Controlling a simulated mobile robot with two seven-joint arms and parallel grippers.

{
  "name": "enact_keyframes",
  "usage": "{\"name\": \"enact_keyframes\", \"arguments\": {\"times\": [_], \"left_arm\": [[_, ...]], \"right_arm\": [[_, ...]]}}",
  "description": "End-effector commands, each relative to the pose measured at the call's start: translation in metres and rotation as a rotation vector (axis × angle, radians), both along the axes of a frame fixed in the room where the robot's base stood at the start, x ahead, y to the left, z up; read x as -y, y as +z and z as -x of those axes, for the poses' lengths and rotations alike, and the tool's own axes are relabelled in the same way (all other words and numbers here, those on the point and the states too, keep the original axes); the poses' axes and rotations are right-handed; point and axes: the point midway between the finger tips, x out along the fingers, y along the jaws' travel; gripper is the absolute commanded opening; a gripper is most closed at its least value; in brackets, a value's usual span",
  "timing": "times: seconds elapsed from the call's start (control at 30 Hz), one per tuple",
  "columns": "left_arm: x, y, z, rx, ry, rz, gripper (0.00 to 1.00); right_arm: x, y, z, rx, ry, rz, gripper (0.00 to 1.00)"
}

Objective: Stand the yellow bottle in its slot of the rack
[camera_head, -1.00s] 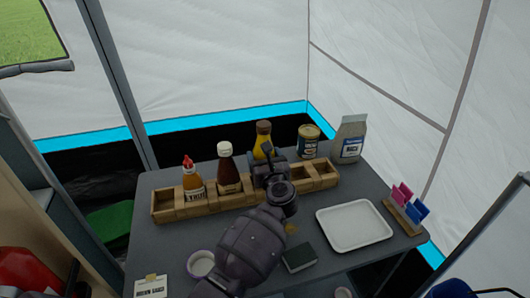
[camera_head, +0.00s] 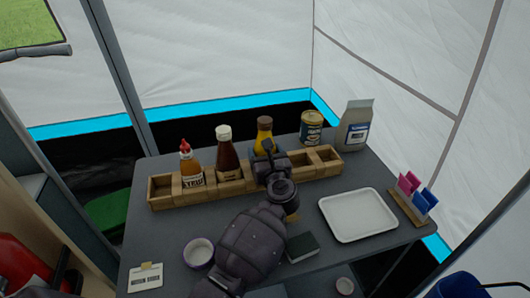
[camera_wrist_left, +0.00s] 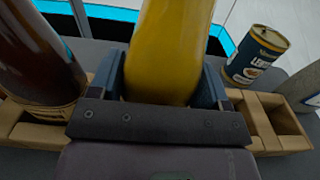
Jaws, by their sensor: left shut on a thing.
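The yellow bottle (camera_head: 264,134) has a brown cap and is upright at the wooden rack (camera_head: 164,203). My left gripper (camera_head: 266,155) is shut on it. In the left wrist view the yellow bottle (camera_wrist_left: 167,50) stands between the two fingers of my left gripper (camera_wrist_left: 168,85). The bottle's lower end is hidden behind my gripper, so I cannot tell whether it rests on the slot floor. The rack also holds a syrup bottle (camera_head: 191,167) with a red tip and a dark brown bottle (camera_head: 228,160) with a white cap. My right gripper is not in view.
A navy can (camera_head: 311,128) and a grey bag (camera_head: 354,126) stand behind the rack's right end. A white tray (camera_head: 358,215), a card holder (camera_head: 408,206), a dark box (camera_head: 302,247) and a small bowl (camera_head: 199,253) are on the grey table (camera_head: 150,236). Right-hand rack compartments look empty.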

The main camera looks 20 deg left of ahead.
Motion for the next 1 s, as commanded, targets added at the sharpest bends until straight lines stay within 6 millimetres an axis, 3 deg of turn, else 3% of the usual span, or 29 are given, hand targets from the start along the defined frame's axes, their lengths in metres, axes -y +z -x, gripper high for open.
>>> {"name": "enact_keyframes", "arguments": {"times": [0.77, 0.8, 1.0], "left_arm": [[0.0003, -0.0041, -0.0003, 0.003, 0.000, 0.001, 0.32], [0.0003, -0.0042, -0.0003, 0.002, 0.000, 0.000, 0.72], [0.0001, -0.0048, -0.0002, 0.001, 0.000, 0.000, 1.00]], "right_arm": [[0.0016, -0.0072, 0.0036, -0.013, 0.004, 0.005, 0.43], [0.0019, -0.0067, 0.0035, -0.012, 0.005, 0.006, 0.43], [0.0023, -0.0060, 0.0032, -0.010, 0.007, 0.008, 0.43]]}}
